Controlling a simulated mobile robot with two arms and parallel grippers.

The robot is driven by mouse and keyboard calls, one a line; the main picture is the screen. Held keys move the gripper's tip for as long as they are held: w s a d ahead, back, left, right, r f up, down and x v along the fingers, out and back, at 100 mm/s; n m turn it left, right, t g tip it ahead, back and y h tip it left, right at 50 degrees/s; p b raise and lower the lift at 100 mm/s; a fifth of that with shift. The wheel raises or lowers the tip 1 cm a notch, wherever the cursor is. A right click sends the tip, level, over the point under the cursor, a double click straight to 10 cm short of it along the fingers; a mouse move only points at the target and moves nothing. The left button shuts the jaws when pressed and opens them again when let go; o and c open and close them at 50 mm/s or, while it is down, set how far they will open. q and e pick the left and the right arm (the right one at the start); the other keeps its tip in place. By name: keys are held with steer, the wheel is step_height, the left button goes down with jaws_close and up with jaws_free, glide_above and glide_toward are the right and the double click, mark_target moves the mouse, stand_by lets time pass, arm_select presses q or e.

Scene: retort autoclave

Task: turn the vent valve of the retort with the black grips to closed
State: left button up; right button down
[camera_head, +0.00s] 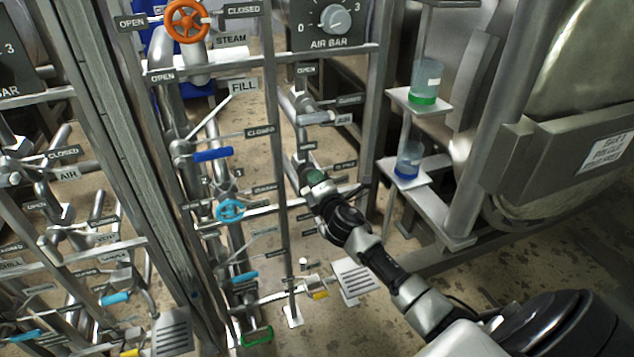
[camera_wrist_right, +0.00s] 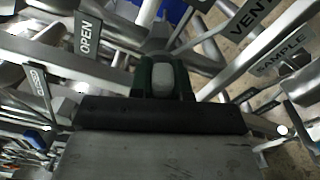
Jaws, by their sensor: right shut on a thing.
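My right gripper (camera_head: 317,179) reaches in from the lower right to the pipe panel below the AIR label, and it also shows in the right wrist view (camera_wrist_right: 160,75). Its dark green fingers are shut on a grey valve handle (camera_wrist_right: 161,71), whose rounded end shows between them. A VENT label (camera_wrist_right: 250,17) is at the upper right of the right wrist view. An OPEN sign (camera_wrist_right: 87,38) is left of the fingers, and a smaller sign (camera_wrist_right: 40,92) reading CLOSED is farther left. The valve body is mostly hidden. My left gripper is not in view. I see no black grips clearly.
An orange handwheel (camera_head: 187,20), a blue lever (camera_head: 212,155) and a light-blue handwheel (camera_head: 230,210) are on pipes left of my gripper. Cups on small shelves (camera_head: 405,172) stand close to its right. A metal post (camera_head: 490,130) and a large vessel (camera_head: 590,80) are farther right.

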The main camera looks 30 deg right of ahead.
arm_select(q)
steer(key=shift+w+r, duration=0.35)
arm_select(e)
steer(key=shift+f+m, duration=0.15)
steer(key=shift+m, duration=0.9)
steer(key=shift+f+m, duration=0.1)
steer(key=shift+m, duration=0.95)
steer(key=c, duration=1.1)
jaws_free()
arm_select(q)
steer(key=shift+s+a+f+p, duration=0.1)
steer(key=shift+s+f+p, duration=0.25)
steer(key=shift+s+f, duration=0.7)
arm_select(e)
steer(key=v, duration=1.1)
